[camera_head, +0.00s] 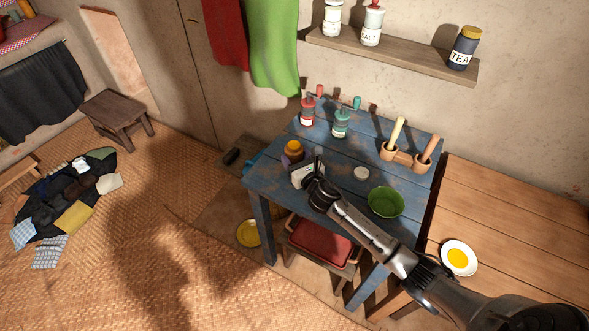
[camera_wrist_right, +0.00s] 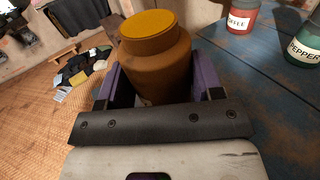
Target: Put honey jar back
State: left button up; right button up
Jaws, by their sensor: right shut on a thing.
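The honey jar is amber-brown with an orange-yellow lid. In the head view, the honey jar (camera_head: 293,147) is at the left edge of the blue table (camera_head: 265,183). My right gripper (camera_head: 292,155) is shut on it, with purple fingers at its sides. In the right wrist view, the honey jar (camera_wrist_right: 155,62) stands upright between the two fingers of my right gripper (camera_wrist_right: 160,82). Its base is hidden, so I cannot tell whether it touches the tabletop. My left gripper is not in view.
A red coffee jar (camera_head: 307,113) and a green pepper jar (camera_head: 341,125) stand at the table's back. Wooden cups with pestles (camera_head: 407,156), a green bowl (camera_head: 386,203) and a small white disc (camera_head: 361,173) are to the right. A wall shelf (camera_head: 400,59) holds several jars.

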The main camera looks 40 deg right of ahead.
jog(key=shift+w+a+f, duration=0.15)
jog(key=shift+f, duration=0.05)
notch_tip(320, 180, down, 4)
jog(key=shift+r+b, duration=0.1)
jog(key=shift+b, duration=0.95)
